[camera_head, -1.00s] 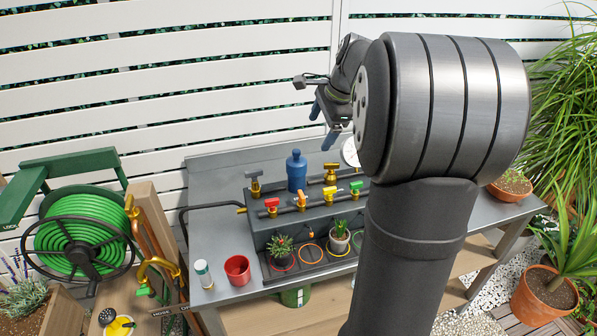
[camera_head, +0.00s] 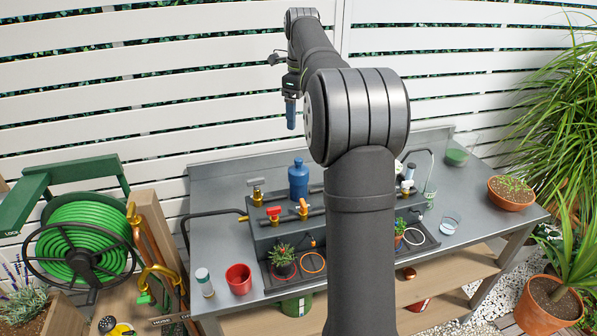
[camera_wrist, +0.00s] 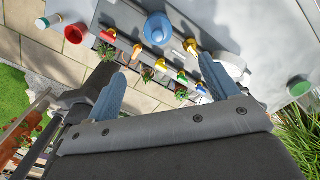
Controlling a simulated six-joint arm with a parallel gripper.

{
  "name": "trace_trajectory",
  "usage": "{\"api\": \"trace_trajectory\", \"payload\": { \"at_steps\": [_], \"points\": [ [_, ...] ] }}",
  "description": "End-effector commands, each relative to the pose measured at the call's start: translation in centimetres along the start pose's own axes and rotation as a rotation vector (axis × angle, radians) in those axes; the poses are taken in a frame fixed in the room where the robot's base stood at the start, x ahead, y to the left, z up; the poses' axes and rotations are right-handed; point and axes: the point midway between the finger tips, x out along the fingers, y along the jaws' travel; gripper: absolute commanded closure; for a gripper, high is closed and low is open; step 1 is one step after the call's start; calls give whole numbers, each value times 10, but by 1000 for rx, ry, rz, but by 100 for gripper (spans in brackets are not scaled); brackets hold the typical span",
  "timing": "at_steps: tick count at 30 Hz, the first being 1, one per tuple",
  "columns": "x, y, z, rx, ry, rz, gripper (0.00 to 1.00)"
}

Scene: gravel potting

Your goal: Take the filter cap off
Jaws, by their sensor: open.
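My gripper (camera_head: 290,124) has blue fingers and hangs above the bench, apart from the cap in the head view. In the wrist view my gripper (camera_wrist: 163,65) is open, with nothing between its fingers.
A red valve handle (camera_head: 273,212) and an orange one (camera_head: 303,207) sit in front of the housing. A red cup (camera_head: 239,278) stands at the bench's front left. My arm hides the manifold's middle.

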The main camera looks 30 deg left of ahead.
Motion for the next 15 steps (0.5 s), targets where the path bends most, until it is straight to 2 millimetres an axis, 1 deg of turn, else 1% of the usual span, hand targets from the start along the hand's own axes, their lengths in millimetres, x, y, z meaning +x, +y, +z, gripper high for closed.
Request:
{"api": "trace_trajectory", "payload": {
  "at_steps": [1,4,7,15],
  "points": [
    [-1,0,3,24,11,1,20],
    [1,0,4,54,24,2,20],
    [13,0,4,59,27,4,20],
    [72,1,2,58,26,4,20]
  ]
}}
